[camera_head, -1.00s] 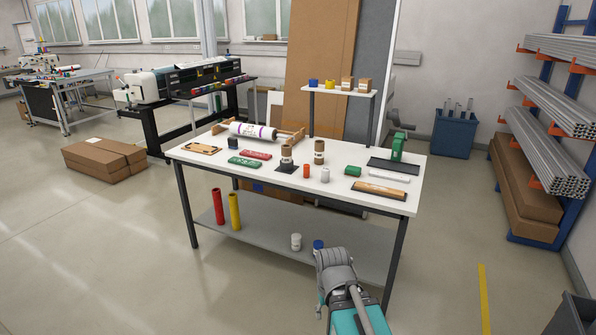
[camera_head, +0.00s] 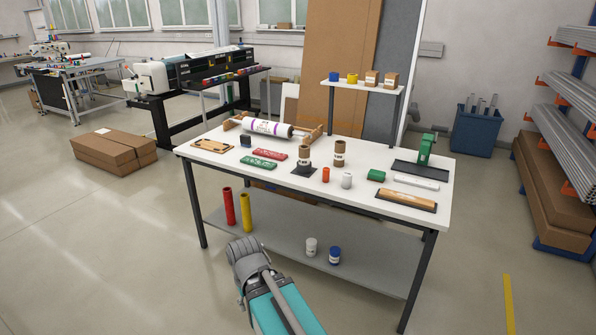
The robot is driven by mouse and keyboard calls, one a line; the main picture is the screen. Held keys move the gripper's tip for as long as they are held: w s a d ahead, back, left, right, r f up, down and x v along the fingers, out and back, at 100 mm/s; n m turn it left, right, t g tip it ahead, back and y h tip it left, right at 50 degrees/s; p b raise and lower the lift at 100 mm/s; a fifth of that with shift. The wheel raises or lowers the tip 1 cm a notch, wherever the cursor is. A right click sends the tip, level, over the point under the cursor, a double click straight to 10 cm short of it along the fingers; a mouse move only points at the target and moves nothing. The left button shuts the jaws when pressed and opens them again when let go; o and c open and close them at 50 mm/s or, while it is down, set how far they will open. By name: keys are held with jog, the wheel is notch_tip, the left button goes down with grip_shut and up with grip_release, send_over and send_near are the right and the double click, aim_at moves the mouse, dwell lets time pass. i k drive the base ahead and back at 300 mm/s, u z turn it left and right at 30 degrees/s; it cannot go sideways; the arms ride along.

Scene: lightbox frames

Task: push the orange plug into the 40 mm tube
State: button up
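A small orange plug (camera_head: 326,175) stands on the white table (camera_head: 225,172), near the middle of its front half. Just behind it stand two brown cardboard tubes with pale labels. The left tube (camera_head: 304,158) is on a dark square base (camera_head: 303,172), and the right tube (camera_head: 340,152) stands on the bare tabletop. The labels are too small to read, so I cannot tell which tube is 40 mm. My gripper (camera_head: 243,252) is in front of the table, low at the lower shelf's front left, well apart from the plug. Its fingers cannot be made out.
Close to the plug stand a white cylinder (camera_head: 347,180) and a green one (camera_head: 376,175). A green press-like tool (camera_head: 425,150) is at the right. The lower shelf (camera_head: 290,255) holds a red tube (camera_head: 229,206) and a yellow tube (camera_head: 245,212). Floor in front is free.

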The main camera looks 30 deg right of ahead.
aim_at(304, 150)
jog(key=u, duration=0.05)
jog(key=i, duration=0.65)
jog(key=z, duration=0.6)
jog(key=i, duration=0.9)
jog(key=z, duration=0.65)
jog(key=k, duration=0.95)
jog(key=z, duration=0.15)
jog(key=i, duration=0.25)
